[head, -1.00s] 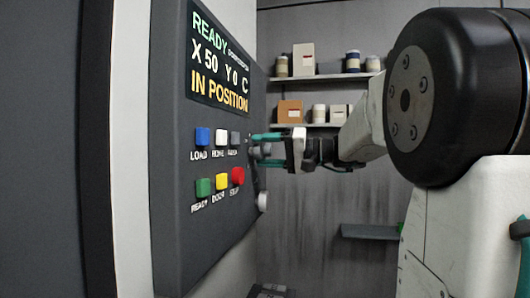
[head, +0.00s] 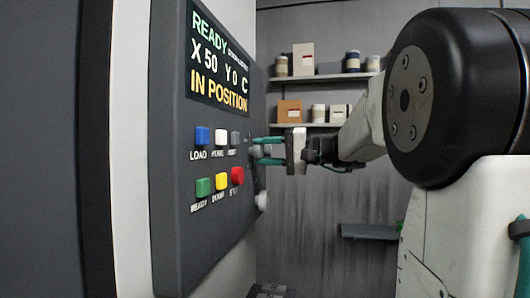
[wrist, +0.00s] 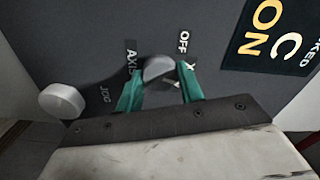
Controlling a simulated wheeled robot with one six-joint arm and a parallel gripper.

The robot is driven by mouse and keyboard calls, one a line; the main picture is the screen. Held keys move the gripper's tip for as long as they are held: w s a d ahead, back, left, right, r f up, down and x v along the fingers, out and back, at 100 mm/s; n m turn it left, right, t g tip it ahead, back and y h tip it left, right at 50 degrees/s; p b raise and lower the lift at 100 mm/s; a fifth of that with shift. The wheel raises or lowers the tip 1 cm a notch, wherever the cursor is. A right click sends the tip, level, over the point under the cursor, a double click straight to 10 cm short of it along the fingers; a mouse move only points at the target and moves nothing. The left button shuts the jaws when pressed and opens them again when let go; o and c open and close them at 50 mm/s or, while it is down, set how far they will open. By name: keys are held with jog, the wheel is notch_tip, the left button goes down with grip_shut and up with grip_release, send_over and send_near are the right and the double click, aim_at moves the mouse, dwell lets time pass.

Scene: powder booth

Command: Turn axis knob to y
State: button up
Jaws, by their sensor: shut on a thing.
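The axis knob (wrist: 157,70) is a grey round knob on the dark panel, beside the labels AXIS and OFF in the wrist view. A pale mark shows below the knob's face; I cannot tell exactly where the knob points.
The control panel (head: 200,240) carries a display (head: 219,62) reading READY, X 50, Y 0 and IN POSITION. Several coloured buttons (head: 222,181) sit left of the gripper. A pale jog knob (wrist: 62,100) is nearby. Shelves (head: 310,125) with boxes and jars stand behind.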

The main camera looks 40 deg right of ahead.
jog(key=m, duration=0.6)
jog(key=shift+f, duration=0.15)
jog(key=shift+m, duration=0.4)
jog(key=o, duration=1)
jog(key=v, duration=0.8)
